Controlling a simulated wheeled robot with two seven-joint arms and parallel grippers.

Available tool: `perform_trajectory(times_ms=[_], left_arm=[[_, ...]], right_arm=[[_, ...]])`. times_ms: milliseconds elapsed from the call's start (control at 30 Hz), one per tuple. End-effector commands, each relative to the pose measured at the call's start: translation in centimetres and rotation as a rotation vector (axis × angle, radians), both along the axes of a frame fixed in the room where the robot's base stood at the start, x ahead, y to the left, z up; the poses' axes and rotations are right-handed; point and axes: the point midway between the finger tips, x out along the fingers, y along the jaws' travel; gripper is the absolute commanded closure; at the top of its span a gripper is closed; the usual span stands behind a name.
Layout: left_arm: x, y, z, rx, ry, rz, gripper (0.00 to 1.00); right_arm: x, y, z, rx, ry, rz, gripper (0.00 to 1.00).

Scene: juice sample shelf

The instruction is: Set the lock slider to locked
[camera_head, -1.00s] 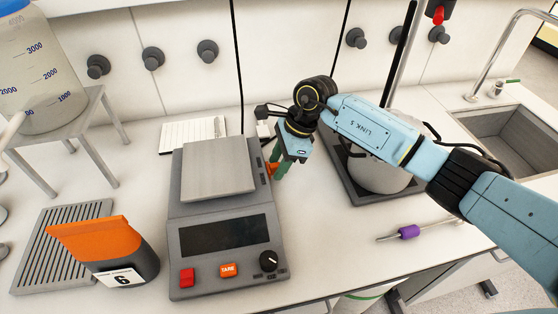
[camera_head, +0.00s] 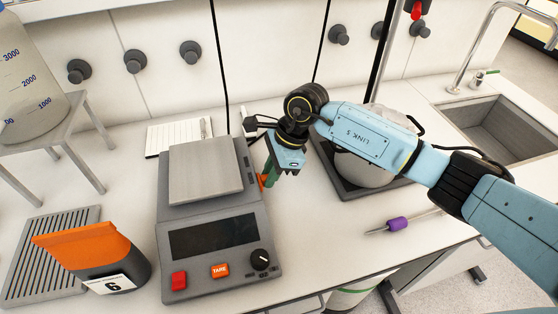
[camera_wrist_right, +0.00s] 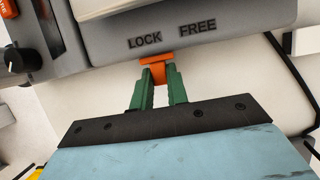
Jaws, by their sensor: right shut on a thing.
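The lock slider is an orange tab (camera_wrist_right: 157,72) on the grey side of the balance (camera_wrist_right: 240,18). It sits below the printed word LOCK (camera_wrist_right: 145,41), to the left of FREE (camera_wrist_right: 197,25), in the right wrist view. My right gripper (camera_wrist_right: 158,76) has its green fingers shut on the tab, one on each side. In the head view, my right gripper (camera_head: 268,179) is low at the right side of the balance (camera_head: 212,212), and a bit of the orange slider (camera_head: 262,182) shows there. My left gripper is not in view.
An orange-topped container labelled 6 (camera_head: 100,255) stands left of the balance by a ribbed tray (camera_head: 30,285). A notepad (camera_head: 165,140) lies behind. A round vessel on a dark base (camera_head: 340,188) and a purple-handled rod (camera_head: 397,224) are to the right.

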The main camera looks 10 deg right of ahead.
Motion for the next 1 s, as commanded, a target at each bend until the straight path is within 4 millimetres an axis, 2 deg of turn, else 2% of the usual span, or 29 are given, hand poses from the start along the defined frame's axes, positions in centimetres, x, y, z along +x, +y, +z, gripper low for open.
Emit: perform_trajectory(times_ms=[300, 333, 500, 833, 1000], left_arm=[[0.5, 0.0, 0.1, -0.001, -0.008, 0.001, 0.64], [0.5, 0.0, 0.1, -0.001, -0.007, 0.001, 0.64], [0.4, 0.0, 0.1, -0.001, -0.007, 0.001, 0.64], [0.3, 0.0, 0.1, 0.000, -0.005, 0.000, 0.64], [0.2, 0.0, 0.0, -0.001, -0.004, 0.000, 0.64]], right_arm=[[-0.5, 0.5, 0.0, -0.003, 0.004, 0.013, 1.00], [-0.5, 0.5, 0.0, -0.003, 0.004, 0.013, 0.83], [-0.5, 0.4, 0.0, -0.003, 0.004, 0.010, 0.62], [-0.3, 0.3, 0.4, -0.002, 0.000, 0.009, 0.62], [-0.2, -0.6, 2.5, -0.002, -0.004, 0.008, 0.62]])
